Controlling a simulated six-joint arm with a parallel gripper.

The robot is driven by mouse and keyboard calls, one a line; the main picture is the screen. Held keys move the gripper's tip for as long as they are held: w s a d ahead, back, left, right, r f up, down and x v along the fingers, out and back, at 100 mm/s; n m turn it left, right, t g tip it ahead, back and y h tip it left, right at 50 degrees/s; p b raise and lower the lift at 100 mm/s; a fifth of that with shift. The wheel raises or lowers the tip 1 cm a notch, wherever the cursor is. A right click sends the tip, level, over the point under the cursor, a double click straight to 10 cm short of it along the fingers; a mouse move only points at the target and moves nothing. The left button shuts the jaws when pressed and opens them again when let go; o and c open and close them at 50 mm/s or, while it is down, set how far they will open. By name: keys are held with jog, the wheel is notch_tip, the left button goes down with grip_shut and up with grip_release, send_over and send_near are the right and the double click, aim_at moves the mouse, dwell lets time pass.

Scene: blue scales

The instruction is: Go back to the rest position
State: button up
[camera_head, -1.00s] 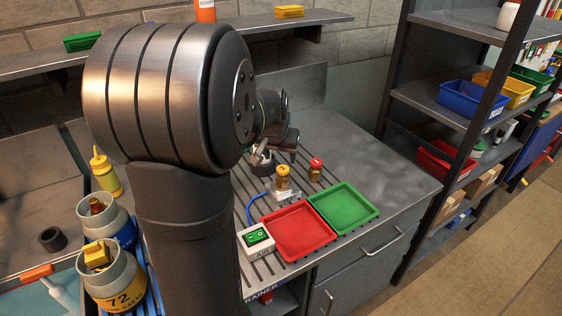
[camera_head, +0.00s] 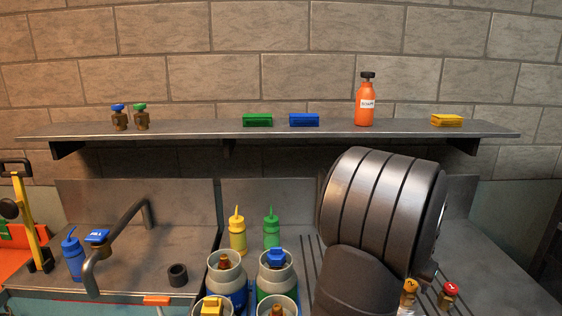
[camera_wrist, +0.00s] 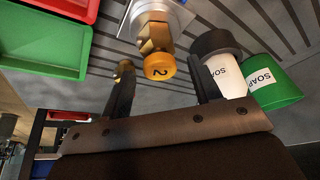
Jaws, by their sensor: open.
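My gripper (camera_wrist: 163,90) shows in the wrist view with its two dark fingers apart. Between and beyond the fingertips is a brass valve with an orange cap marked 2 (camera_wrist: 159,66). I cannot tell its exact distance from the fingers, but they are not closed on it. In the head view my arm's large grey joint stands at right of centre and hides the gripper. The orange-capped valve (camera_head: 409,291) and a red-capped valve (camera_head: 448,295) show at the lower right, beside my arm.
In the wrist view a white soap bottle (camera_wrist: 231,75) and a green soap bottle (camera_wrist: 270,85) are close to the right finger. Red (camera_wrist: 45,52) and green trays lie at left.

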jog(key=x, duration=0.4)
jog(key=shift+f, duration=0.3)
jog(key=shift+w+d, duration=0.2)
jog(key=shift+s+r, duration=0.1)
jog(key=shift+r, duration=1.4)
